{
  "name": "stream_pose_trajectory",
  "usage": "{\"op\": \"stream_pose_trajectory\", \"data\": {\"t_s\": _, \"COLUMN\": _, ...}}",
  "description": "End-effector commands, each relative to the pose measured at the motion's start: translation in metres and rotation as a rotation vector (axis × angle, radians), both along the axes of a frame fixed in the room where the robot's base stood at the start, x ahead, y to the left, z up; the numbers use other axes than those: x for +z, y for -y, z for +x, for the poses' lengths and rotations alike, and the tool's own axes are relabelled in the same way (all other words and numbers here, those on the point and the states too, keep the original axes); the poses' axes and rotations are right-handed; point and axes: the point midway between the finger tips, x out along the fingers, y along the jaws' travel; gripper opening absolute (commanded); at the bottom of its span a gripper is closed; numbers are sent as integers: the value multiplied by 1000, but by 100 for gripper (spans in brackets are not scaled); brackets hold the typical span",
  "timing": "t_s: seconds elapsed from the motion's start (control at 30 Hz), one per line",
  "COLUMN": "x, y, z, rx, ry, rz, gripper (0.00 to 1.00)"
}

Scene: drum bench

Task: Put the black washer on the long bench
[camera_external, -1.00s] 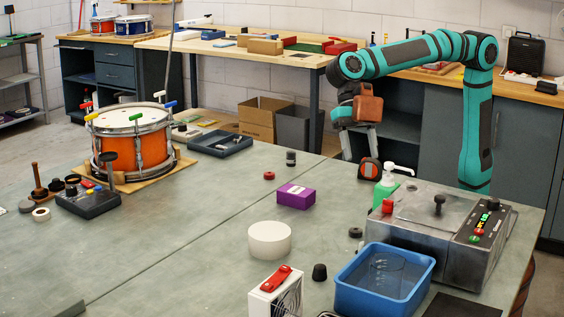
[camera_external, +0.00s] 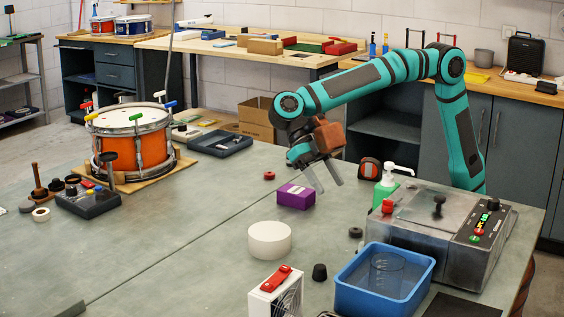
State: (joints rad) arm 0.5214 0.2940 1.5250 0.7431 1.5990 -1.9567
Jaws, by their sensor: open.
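A small black washer (camera_external: 355,232) lies flat on the grey-green table (camera_external: 200,250), left of the grey metal machine. My gripper (camera_external: 328,184) is open and empty, above the table up and left of the washer in the picture. Its two grey fingers point down and right, beside the purple box (camera_external: 295,196). A wood-topped bench (camera_external: 240,52) runs in front of the back wall, and another wood-topped stretch (camera_external: 520,88) stands at the back right. I cannot tell which of these surfaces is the long bench.
Near the washer are a white round block (camera_external: 269,240), a black stopper (camera_external: 319,272), a blue tub (camera_external: 350,293), a green pump bottle (camera_external: 385,188) and the metal machine (camera_external: 430,265). The table's left-centre is mostly clear.

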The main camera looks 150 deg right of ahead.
Motion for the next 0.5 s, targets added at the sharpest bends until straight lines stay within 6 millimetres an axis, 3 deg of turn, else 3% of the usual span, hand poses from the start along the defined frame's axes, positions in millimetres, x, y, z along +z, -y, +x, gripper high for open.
{"op": "stream_pose_trajectory", "data": {"t_s": 0.3, "x": -39, "y": -38, "z": 8, "rx": 0, "ry": -3, "rz": 1, "gripper": 57}}
{"op": "stream_pose_trajectory", "data": {"t_s": 0.5, "x": -50, "y": -49, "z": 11, "rx": -1, "ry": -2, "rz": 0, "gripper": 57}}
